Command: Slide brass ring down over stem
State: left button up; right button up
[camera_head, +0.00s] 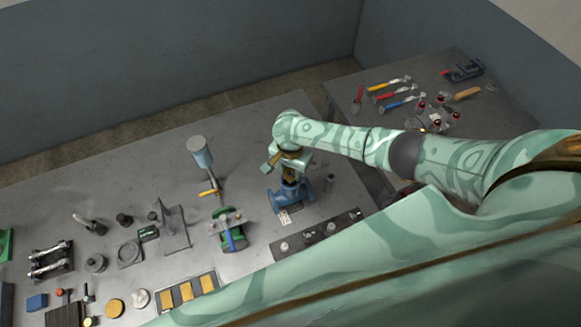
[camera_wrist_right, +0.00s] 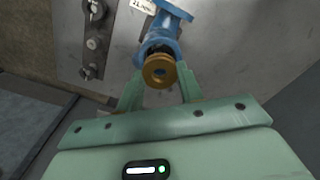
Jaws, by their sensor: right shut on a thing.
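My right gripper (camera_head: 288,174) is over the blue valve body (camera_head: 304,193), which stands upright on the grey bench. In the right wrist view, the right gripper (camera_wrist_right: 159,84) is shut on the brass ring (camera_wrist_right: 159,66), with one green finger on each side of it. The ring lies in line with the top of the blue valve body (camera_wrist_right: 162,38). The stem is mostly hidden by the ring, so I cannot tell how far the ring is around it. My left gripper is not in view.
A dark strip with knobs (camera_head: 318,233) lies just in front of the valve. A green and blue device (camera_head: 228,232) and a grey-blue cylinder (camera_head: 200,153) stand to the left. Hammers (camera_head: 390,95) lie on the second table. Bench space behind the valve is clear.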

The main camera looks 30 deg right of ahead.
dwell(0.5)
jog(key=shift+p, duration=0.45)
dwell(0.4)
jog(key=shift+p, duration=0.4)
jog(key=shift+f+b, duration=0.95)
jog(key=shift+f, duration=0.35)
jog(key=o, duration=1.5)
